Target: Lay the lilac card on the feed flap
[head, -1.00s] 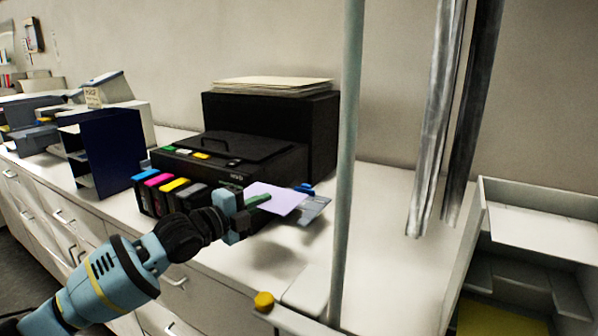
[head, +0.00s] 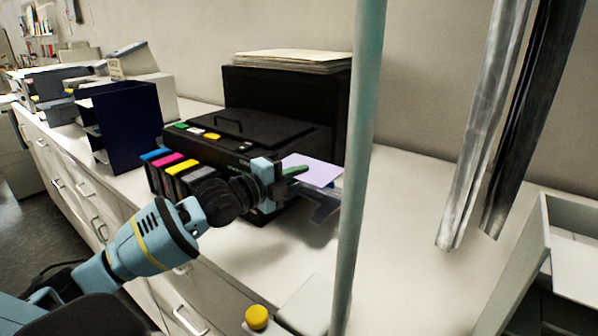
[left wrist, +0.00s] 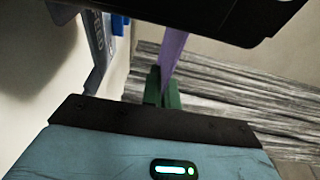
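The lilac card (head: 312,170) is a thin flat sheet in the head view, at the right side of the black printer. It also shows edge-on in the left wrist view (left wrist: 173,52). My left gripper (head: 297,172) is shut on the card's near left edge with its green fingers, which also show in the left wrist view (left wrist: 162,88). The grey-blue feed flap (head: 324,208) juts out below the card, partly hidden by it. The flap (left wrist: 98,48), with lettering, stands left of the card in the wrist view. The card looks apart from the flap. My right gripper is not in view.
The black printer (head: 260,130) has coloured cartridges (head: 185,172) at its front and paper (head: 295,61) on top. A pale green pole (head: 360,170) stands close by, right of the flap. White counter (head: 410,190) lies bare behind the pole. A dark blue rack (head: 125,125) stands left.

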